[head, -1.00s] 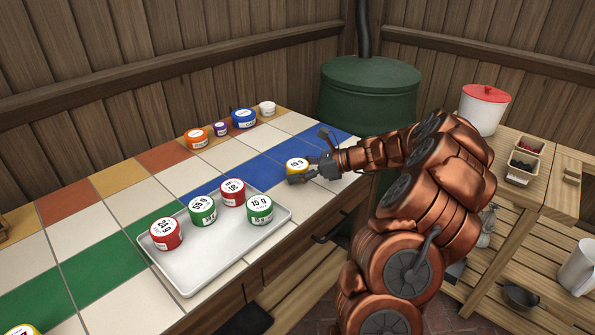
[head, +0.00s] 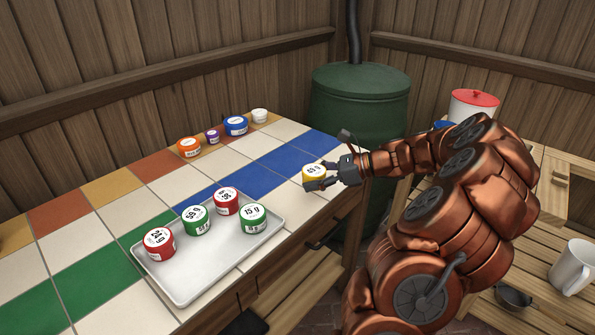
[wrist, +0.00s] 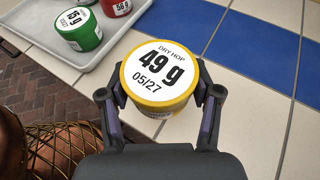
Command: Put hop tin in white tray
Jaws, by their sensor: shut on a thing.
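The hop tin is yellow with a white lid label reading "DRY HOP 49 g 05/27" in the wrist view (wrist: 160,72); the tin also shows in the head view (head: 314,172). My gripper (head: 318,178) is shut on its sides, with a finger on either side in the wrist view (wrist: 160,98). The tin is over the right part of the tiled counter, right of the tray; I cannot tell how high. The white tray (head: 187,288) lies on the counter and holds several red and green tins, one green tin (head: 253,218) at its right end.
An orange tin (head: 189,147), a purple tin (head: 212,137), a blue tin (head: 236,126) and a small white tin (head: 259,116) line the counter's back. A green barrel (head: 360,105) stands beyond the counter's right end. Free tray space shows along its front.

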